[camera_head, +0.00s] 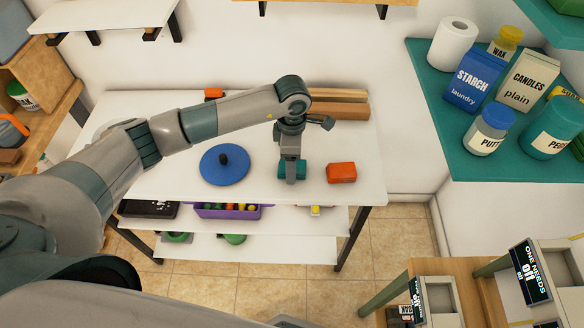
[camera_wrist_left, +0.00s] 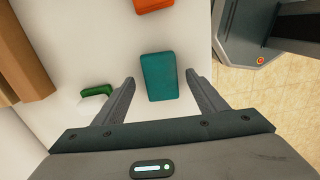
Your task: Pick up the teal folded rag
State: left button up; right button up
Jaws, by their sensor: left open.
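The teal folded rag (camera_wrist_left: 159,77) is a small rectangular block-like fold lying on the white table. In the head view it shows only partly (camera_head: 282,169), at either side of my gripper, which hides its middle. My left gripper (camera_head: 291,181) points down over the rag. In the left wrist view the open fingers (camera_wrist_left: 160,80) stand to either side of the rag, with a gap at each side. I cannot tell how far the fingertips are above the table. My right gripper is not in view.
On the white table (camera_head: 170,185), an orange-red block (camera_head: 341,173) lies right of the gripper, a blue disc (camera_head: 224,166) with a dark knob lies left, and brown wooden bars (camera_head: 340,110) lie behind. A teal shelf (camera_head: 430,80) with containers stands at the right.

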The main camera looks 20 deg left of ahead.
pick_arm(q)
jog(key=c, duration=1.1)
jog(key=shift+c, duration=0.2)
jog(key=shift+r, duration=0.15)
jog(key=shift+r+p, duration=0.35)
jog(key=shift+r, duration=0.25)
notch_tip(320, 180, up, 3)
jog(key=shift+f+p, duration=0.2)
jog(key=shift+p, duration=0.3)
jog(key=s+d+r+p, duration=0.3)
jog(key=s+d+r, duration=0.2)
jog(key=d, duration=0.5)
jog(key=shift+s+r, duration=0.4)
jog(key=shift+r, duration=0.55)
